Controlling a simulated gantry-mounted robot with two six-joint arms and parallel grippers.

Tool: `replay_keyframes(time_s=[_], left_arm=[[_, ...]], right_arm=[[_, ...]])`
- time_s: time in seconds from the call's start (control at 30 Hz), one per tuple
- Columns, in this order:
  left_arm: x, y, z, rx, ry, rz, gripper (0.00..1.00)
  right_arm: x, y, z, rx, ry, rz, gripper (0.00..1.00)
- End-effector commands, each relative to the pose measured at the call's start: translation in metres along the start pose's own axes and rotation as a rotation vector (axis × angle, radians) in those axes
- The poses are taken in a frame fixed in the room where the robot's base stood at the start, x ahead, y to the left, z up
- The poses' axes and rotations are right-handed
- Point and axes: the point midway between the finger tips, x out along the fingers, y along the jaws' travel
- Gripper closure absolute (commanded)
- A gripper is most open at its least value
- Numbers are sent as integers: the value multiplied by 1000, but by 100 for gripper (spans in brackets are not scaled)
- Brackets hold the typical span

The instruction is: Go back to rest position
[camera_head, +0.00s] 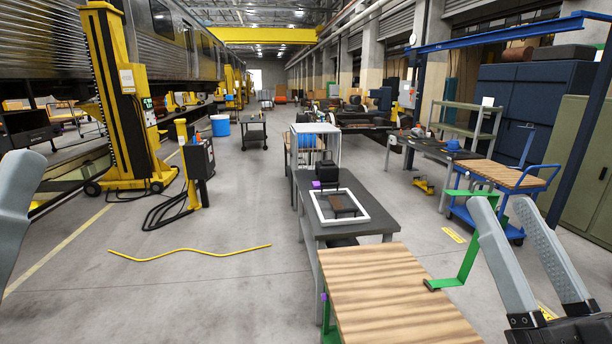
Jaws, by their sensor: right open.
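My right gripper (502,206) is at the lower right, with its two grey fingers pointing up and spread apart. It is open, with nothing between the fingers. It appears to the right of the wooden-topped cart (390,295) and in front of the green handle (470,235). A grey part of my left gripper (16,205) shows at the left edge. The rest of it is out of the picture, so its jaw state cannot be told.
A dark workbench (375,222) with a white frame (330,221) stands beyond the cart. A blue cart (505,172) stands at right. A yellow lifting column (125,95) stands beside the railcar (60,45). A yellow cable (190,256) lies on otherwise clear floor at left centre.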

Motion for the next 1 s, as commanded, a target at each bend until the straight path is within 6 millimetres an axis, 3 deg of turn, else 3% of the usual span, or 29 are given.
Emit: replay_keyframes(time_s=[0.03,0.1,0.13,0.2,0.5,0.7,1.0], left_arm=[[0,0,0,0,0,0,50],[0,0,0,0,0,0,50],[25,0,-22,0,-4,0,50],[60,0,-55,0,0,0,50],[166,-1,-153,0,0,0,50],[206,-1,-190,0,0,0,50],[208,-1,-191,0,-1,0,50]], right_arm=[[-2,-24,-43,-63,88,-21,36],[-15,-48,-99,-159,208,-19,36],[6,-50,-125,-170,203,-12,36],[35,-53,-155,-167,188,-11,36],[122,-71,-268,-164,185,-11,36],[155,-77,-311,-163,184,-11,36],[156,-78,-313,-163,184,-12,36]])
